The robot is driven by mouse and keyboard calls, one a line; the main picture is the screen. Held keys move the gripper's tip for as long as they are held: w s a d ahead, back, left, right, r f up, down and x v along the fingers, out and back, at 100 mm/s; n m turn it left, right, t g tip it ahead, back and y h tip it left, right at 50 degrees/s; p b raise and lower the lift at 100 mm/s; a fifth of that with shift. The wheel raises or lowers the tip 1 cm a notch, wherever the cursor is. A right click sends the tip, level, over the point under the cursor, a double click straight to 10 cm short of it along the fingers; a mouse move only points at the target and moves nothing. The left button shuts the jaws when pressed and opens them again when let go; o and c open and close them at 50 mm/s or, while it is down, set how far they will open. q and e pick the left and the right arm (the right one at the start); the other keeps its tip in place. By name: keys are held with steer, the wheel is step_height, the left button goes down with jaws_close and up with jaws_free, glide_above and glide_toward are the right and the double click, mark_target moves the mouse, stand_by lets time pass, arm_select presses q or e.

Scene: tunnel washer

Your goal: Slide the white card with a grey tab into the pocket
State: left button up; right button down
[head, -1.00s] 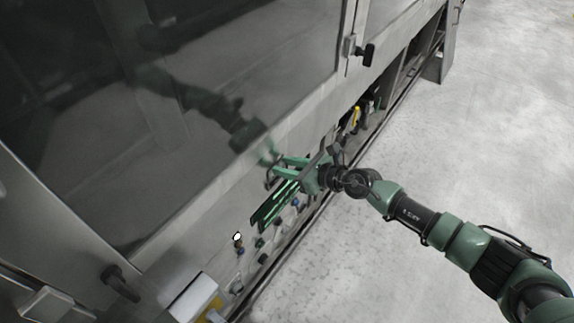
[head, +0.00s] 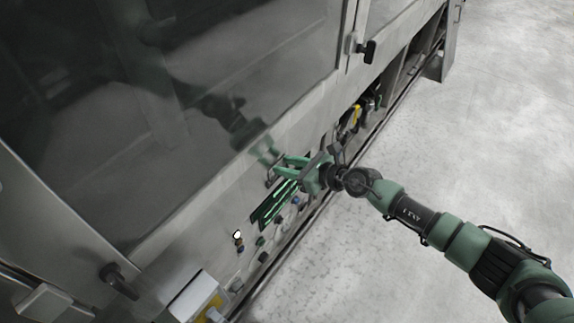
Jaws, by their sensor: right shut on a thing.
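My right gripper (head: 277,166), green, reaches in from the right to the grey front of the machine, just above a green-lit panel. Its two green fingers are closed on a small grey thing (head: 270,179), which shows only in part at the fingertips. I cannot tell if this is the card's tab or a fixed part. No white card shows clearly; its face may be hidden or edge-on. I cannot make out the pocket for certain. My left gripper is not in view.
The machine's dark glass (head: 160,110) fills the upper left and mirrors my arm. Below the gripper are the green-lit panel (head: 272,205), several knobs and a white round light (head: 237,234). A white box (head: 193,296) juts out at lower left. The floor (head: 460,150) at right is clear.

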steer(key=shift+f+b, duration=0.3)
steer(key=shift+f, duration=0.15)
stand_by(0.6)
steer(key=c, duration=0.9)
jaws_free()
steer(key=shift+c, duration=0.2)
steer(key=shift+d, duration=0.1)
